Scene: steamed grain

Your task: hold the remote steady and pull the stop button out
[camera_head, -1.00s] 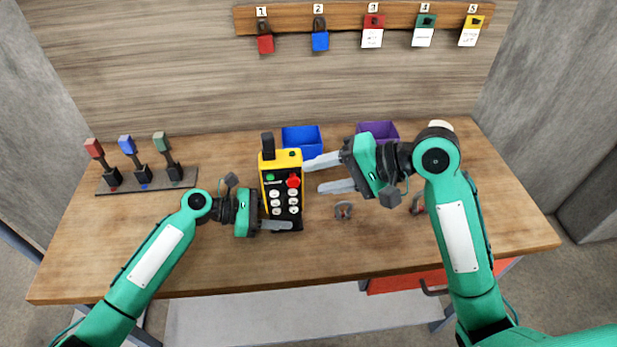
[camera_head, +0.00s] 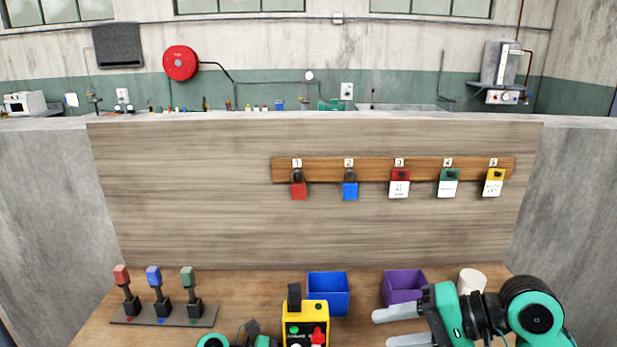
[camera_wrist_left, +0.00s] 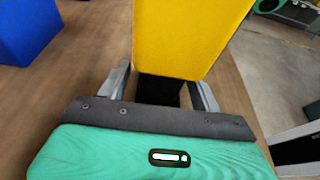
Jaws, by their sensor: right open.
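The yellow remote (camera_head: 318,312) stands at the bottom edge of the head view, its lower part cut off. Its red stop button (camera_head: 318,336) shows on the front face, right of centre. In the head view only a bit of my left wrist shows, left of the remote. My right gripper (camera_head: 384,328) is open and empty, to the right of the remote, with its fingers pointing left, apart from the button.
A blue bin (camera_head: 342,303) and a purple bin (camera_head: 416,287) stand behind the remote, with a white cup (camera_head: 472,281) to the right. A rack of three levers (camera_head: 165,318) is at left. Padlocks hang on a wooden rail (camera_head: 320,170).

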